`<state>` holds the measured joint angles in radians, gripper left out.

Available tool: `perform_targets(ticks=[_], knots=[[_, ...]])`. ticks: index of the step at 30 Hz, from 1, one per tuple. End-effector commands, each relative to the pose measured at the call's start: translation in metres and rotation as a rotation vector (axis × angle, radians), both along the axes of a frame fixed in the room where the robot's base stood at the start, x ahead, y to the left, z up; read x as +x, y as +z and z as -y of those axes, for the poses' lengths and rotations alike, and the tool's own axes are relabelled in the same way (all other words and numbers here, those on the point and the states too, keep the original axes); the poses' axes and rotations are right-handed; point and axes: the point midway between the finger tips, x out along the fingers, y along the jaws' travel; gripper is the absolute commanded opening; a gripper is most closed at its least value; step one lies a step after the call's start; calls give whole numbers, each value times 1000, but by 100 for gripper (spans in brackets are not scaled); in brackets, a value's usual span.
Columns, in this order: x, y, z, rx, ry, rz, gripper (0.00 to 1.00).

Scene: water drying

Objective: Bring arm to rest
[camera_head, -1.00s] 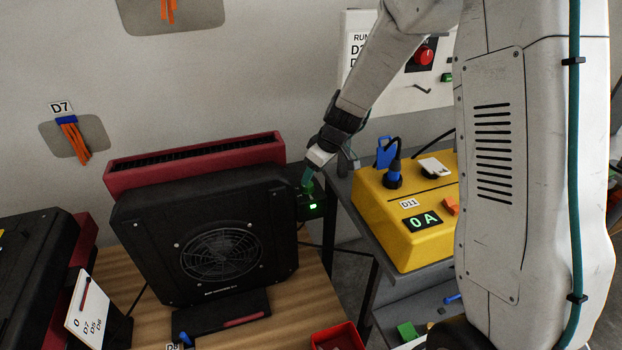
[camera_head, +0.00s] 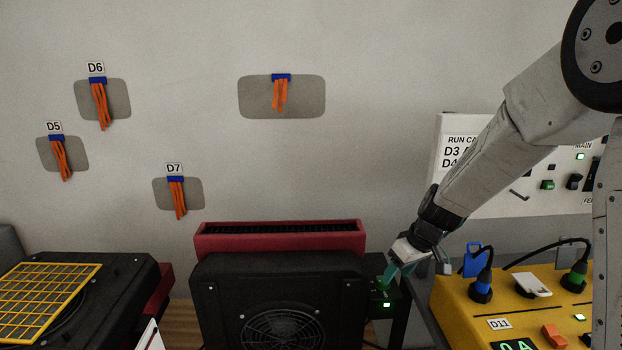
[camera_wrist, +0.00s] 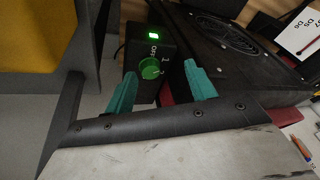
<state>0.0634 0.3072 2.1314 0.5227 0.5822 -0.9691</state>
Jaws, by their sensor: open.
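My gripper (camera_head: 395,274) is at the right end of the black fan unit, beside a small black switch box (camera_head: 382,308) with a lit green lamp. In the wrist view my gripper (camera_wrist: 160,92) shows two teal fingers spread apart with nothing held between them. The green rotary knob (camera_wrist: 150,69) on the box lies in the gap between the fingers, marked OFF, 1 and 2. I cannot tell whether a finger touches it. My arm reaches down to it from the upper right.
The black fan unit (camera_head: 225,290) with a red top vent stands left of my gripper. A yellow box (camera_head: 455,300) labelled D11, with plugs and cables, stands to the right. A panel (camera_head: 480,200) is on the wall behind my arm. Orange strips hang on the wall at left.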

Motion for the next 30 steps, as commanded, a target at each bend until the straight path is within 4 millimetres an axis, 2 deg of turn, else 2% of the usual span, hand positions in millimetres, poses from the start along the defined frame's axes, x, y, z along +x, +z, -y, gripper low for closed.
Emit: perform_targets(ticks=[2, 9, 11, 15, 21, 27, 30], knots=[[-27, 5, -3, 19, -56, -88, 55], [-109, 52, -5, 3, -205, -265, 55], [-130, 66, -4, -12, -241, -295, 55], [-185, 99, 1, -65, -331, -345, 55], [-259, 135, 12, -149, -446, -354, 55], [-313, 157, 23, -204, -501, -282, 55], [-326, 164, 25, -209, -495, -224, 55]])
